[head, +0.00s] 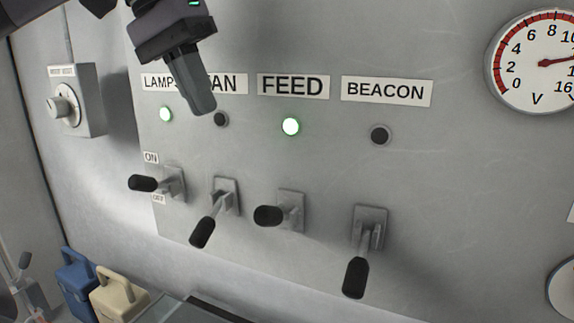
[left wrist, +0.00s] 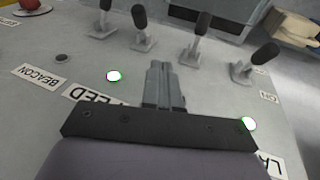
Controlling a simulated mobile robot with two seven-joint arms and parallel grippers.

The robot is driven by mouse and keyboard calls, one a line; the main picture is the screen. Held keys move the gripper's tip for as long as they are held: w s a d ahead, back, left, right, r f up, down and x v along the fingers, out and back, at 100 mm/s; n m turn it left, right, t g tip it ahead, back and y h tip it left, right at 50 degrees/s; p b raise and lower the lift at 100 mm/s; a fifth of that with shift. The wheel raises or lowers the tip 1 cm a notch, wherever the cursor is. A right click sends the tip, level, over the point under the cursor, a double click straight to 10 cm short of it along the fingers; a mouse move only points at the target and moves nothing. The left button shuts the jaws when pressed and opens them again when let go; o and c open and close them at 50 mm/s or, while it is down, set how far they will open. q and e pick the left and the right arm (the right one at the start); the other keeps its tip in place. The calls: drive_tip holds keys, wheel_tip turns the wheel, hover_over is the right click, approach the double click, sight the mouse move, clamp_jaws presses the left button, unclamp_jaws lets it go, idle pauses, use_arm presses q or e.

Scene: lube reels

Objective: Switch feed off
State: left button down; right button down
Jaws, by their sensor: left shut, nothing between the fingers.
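The FEED switch (head: 291,209) is a grey bracket with a black-handled lever. The FEED lamp (head: 290,126) under the FEED label (head: 293,86) glows green. My left gripper (head: 204,110) is shut and empty, in front of the panel over the FAN label, up and left of the FEED switch and apart from it. In the left wrist view its closed fingers (left wrist: 165,92) point towards the row of levers, with the lit FEED lamp (left wrist: 113,76) to their left. My right gripper is not in view.
The LAMPS lever (head: 144,183) sticks out left, its lamp (head: 166,114) lit. The FAN lever (head: 203,232) and BEACON lever (head: 355,277) hang down, their lamps dark. A dial gauge (head: 540,85) is upper right; a knob box (head: 75,100) is left. Blue and cream containers stand lower left.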

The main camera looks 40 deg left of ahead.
sight(275, 216)
use_arm(q)
drive_tip(key=shift+w, duration=0.4)
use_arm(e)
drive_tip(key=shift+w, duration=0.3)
use_arm(q)
drive_tip(key=shift+s, duration=0.2)
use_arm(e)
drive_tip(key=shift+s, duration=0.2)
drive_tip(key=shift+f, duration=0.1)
use_arm(q)
drive_tip(key=d+x, duration=0.3)
drive_tip(key=x, duration=0.9)
drive_tip(key=shift+s+b, duration=0.2)
drive_tip(key=shift+b, duration=0.15)
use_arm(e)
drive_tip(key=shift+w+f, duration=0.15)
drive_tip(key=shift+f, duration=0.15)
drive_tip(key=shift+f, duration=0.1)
